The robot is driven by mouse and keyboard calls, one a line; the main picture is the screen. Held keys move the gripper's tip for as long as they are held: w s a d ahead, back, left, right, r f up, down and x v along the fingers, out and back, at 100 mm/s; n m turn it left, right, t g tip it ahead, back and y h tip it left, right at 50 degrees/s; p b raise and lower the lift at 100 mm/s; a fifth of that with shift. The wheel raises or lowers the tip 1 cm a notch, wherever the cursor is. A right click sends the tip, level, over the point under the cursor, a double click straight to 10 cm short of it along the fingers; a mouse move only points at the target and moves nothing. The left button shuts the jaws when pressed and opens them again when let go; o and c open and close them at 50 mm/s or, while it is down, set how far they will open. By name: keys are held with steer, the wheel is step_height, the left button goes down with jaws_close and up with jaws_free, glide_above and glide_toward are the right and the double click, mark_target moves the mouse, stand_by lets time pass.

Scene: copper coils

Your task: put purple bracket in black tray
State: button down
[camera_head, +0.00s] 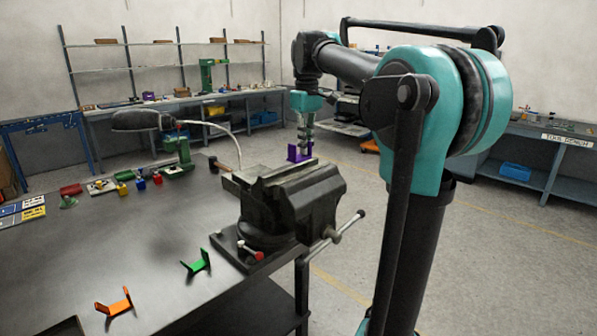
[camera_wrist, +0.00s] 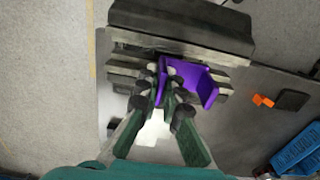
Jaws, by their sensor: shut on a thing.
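The purple bracket (camera_head: 293,154) is in my gripper (camera_head: 304,148), at the far side of the bench vise in the head view. In the wrist view the bracket (camera_wrist: 205,87) is between and beside my fingertips (camera_wrist: 164,78), with the vise behind it. I cannot tell whether it touches the vise. My gripper is shut on it. A dark edge at the bottom left of the head view looks like the black tray (camera_head: 58,328), mostly cut off. A small dark square, likely the same tray (camera_wrist: 293,100), shows at the right in the wrist view.
The grey vise (camera_head: 290,205) stands at the bench's right edge, its handle sticking out. A green bracket (camera_head: 196,262) and an orange bracket (camera_head: 115,302) lie on the bench (camera_head: 120,250). A lamp (camera_head: 140,120) and several small parts are farther back. The bench middle is clear.

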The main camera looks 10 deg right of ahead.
steer(key=shift+r, duration=1.4)
